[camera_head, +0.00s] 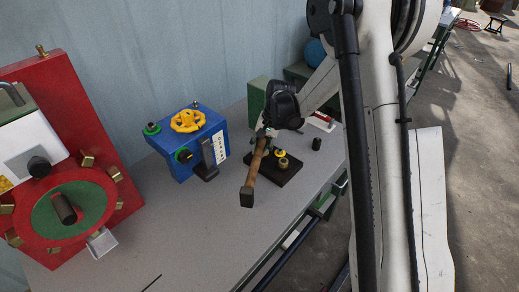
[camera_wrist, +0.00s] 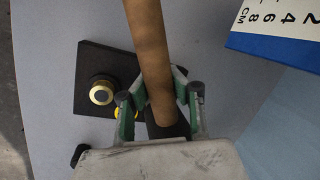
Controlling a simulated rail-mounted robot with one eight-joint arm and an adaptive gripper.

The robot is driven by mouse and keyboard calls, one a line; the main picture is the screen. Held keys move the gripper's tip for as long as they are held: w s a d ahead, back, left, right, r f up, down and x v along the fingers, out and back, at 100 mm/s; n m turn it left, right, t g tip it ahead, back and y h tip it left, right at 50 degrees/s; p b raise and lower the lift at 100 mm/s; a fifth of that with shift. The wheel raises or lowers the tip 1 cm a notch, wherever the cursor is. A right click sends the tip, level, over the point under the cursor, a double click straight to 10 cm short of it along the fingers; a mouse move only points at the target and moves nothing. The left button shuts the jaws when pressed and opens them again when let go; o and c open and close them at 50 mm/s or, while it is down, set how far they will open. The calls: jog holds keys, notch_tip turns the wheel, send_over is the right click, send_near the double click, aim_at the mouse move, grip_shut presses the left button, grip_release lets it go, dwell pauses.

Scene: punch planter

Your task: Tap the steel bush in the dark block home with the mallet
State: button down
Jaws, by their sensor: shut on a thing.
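My gripper (camera_wrist: 160,98) is shut on the wooden handle of the mallet (camera_wrist: 147,40). In the head view the mallet (camera_head: 257,168) hangs from my gripper (camera_head: 266,134), with its dark head toward the lower left, clear of the dark block. The dark block (camera_head: 264,178) lies on the bench below and to the right of the handle. I cannot tell how far the bush stands out.
A blue box with a yellow handwheel (camera_head: 188,122) stands left of the block. A red panel with a round dial (camera_head: 70,90) stands at the far left. A small black cylinder (camera_head: 317,143) stands right of the block. The grey bench (camera_head: 190,225) is clear in front.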

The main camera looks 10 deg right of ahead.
jog(key=shift+f+b, duration=0.4)
jog(key=shift+f, duration=0.45)
jog(key=shift+r, duration=0.1)
jog(key=shift+r+p, duration=1.15)
jog(key=shift+r, duration=1.85)
jog(key=shift+w, duration=0.1)
jog(key=shift+r+g, duration=0.15)
jog(key=shift+g, duration=0.15)
